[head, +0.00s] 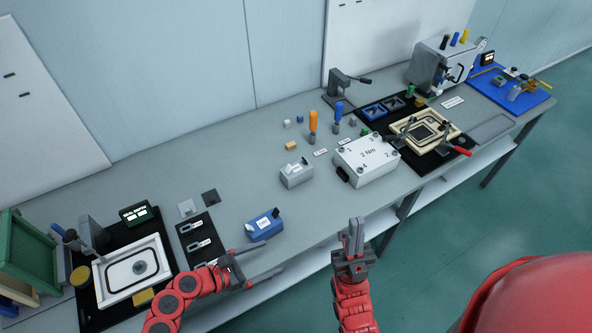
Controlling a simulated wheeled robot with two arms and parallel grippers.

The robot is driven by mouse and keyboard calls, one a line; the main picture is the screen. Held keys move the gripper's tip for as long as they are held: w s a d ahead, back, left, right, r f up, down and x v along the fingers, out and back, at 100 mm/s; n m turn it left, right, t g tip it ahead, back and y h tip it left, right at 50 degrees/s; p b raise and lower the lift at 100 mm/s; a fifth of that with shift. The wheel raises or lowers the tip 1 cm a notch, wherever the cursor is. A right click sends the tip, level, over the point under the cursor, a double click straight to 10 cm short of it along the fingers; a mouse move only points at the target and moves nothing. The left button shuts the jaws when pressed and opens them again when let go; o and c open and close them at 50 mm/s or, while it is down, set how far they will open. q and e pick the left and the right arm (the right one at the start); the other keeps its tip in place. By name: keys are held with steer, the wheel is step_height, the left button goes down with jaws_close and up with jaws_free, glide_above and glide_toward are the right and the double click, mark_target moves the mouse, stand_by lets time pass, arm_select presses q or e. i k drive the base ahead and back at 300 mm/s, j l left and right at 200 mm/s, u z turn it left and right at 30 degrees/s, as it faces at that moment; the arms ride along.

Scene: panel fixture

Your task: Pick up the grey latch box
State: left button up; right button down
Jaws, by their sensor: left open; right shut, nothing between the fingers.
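The grey latch box (294,177) stands on the workbench near the middle, with a small white label on top. My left gripper (271,257) is open and empty over the front edge of the bench, in front of and to the left of the grey box. A blue box (266,227) with a white label lies between them, just behind my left gripper. My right gripper (354,226) is shut and empty in front of the bench, to the right of and nearer than the grey box. Nothing covers the grey box.
A large light-grey numbered box (366,160) stands right of the grey latch box. Orange (313,122) and blue (338,112) handled tools stand behind it. A black mat with a white frame (133,269) lies at left. The bench (244,180) is clear left of the grey box.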

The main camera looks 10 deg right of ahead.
mark_target(301, 173)
steer(key=i, duration=0.95)
